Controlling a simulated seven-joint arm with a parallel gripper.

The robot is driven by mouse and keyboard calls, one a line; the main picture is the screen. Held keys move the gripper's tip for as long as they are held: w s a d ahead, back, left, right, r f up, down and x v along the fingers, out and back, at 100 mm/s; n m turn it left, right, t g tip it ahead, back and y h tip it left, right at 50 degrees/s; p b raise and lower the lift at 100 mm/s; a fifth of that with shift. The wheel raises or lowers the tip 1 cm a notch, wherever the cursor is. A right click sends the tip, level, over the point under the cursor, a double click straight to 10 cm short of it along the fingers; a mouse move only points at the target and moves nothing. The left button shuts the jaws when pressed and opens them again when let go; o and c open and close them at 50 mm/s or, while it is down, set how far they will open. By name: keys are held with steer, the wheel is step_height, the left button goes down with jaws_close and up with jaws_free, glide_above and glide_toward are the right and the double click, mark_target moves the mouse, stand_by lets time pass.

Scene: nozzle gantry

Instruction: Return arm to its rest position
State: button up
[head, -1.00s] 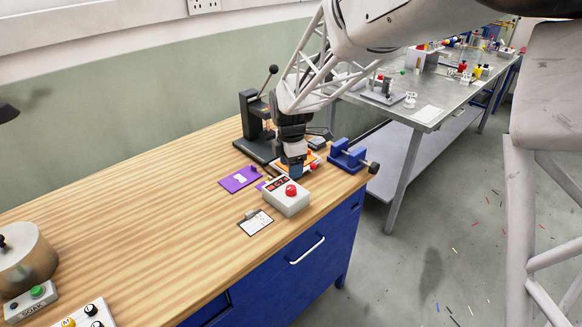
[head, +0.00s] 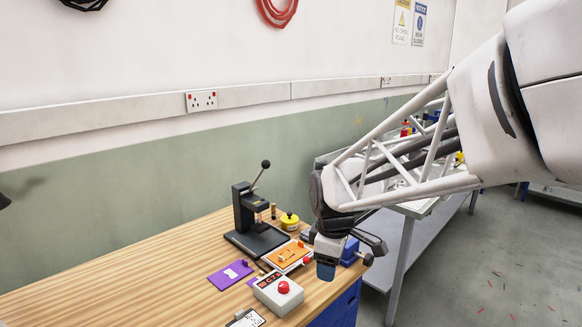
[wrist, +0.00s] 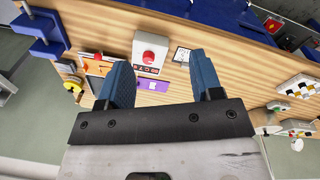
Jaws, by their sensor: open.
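My gripper (head: 326,268) hangs at the right front corner of the wooden bench (head: 150,270), in front of the blue vise (head: 350,250). In the wrist view my gripper (wrist: 158,85) has its two blue fingers spread apart with nothing between them. Beyond the fingers are the grey box with a red button (wrist: 150,50) and a purple plate (wrist: 155,86). In the head view the red-button box (head: 278,293) is left of my gripper, apart from it.
A black lever press (head: 255,228) stands at the bench's back. A yellow round item (head: 289,221), an orange plate (head: 288,255) and a purple plate (head: 231,274) lie near it. A grey metal table (head: 400,212) stands behind my arm. The bench's left part looks clear.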

steer(key=s+d+r+m, duration=0.1)
steer(key=s+d+m, duration=0.2)
steer(key=s, duration=0.4)
steer(key=s+d+m+t, duration=0.1)
steer(key=s+d+m, duration=0.2)
steer(key=s+m, duration=0.3)
steer(key=s+d+r+m, duration=0.1)
steer(key=s+d+m, duration=0.3)
steer(key=s, duration=0.5)
steer(key=shift+s+r+m+t, duration=0.3)
steer(key=shift+m, duration=0.1)
